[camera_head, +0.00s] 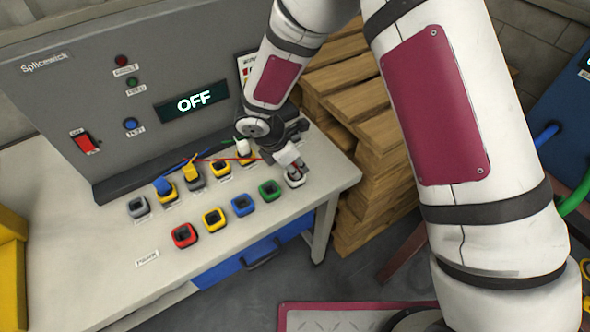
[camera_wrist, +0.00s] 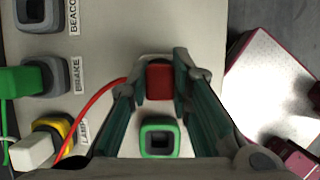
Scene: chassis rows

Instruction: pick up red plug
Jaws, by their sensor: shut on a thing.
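The red plug (camera_wrist: 160,82) is between the two fingers of my gripper (camera_wrist: 160,88) in the wrist view, and the fingers close on its sides. A red cable (camera_wrist: 100,98) runs from it to the left. In the head view my gripper (camera_head: 296,170) is low over the right end of the bench, at the white socket (camera_head: 295,182). The plug is mostly hidden by the fingers there. I cannot tell whether the plug sits in the socket or just above it.
The green socket (camera_head: 269,190) is empty beside my gripper, with blue (camera_head: 242,205), yellow (camera_head: 214,220) and red (camera_head: 184,236) sockets further left. Behind stand a blue plug (camera_head: 162,185), a yellow plug (camera_head: 190,171) and a grey panel (camera_head: 60,100). Wooden pallets (camera_head: 375,150) stand right.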

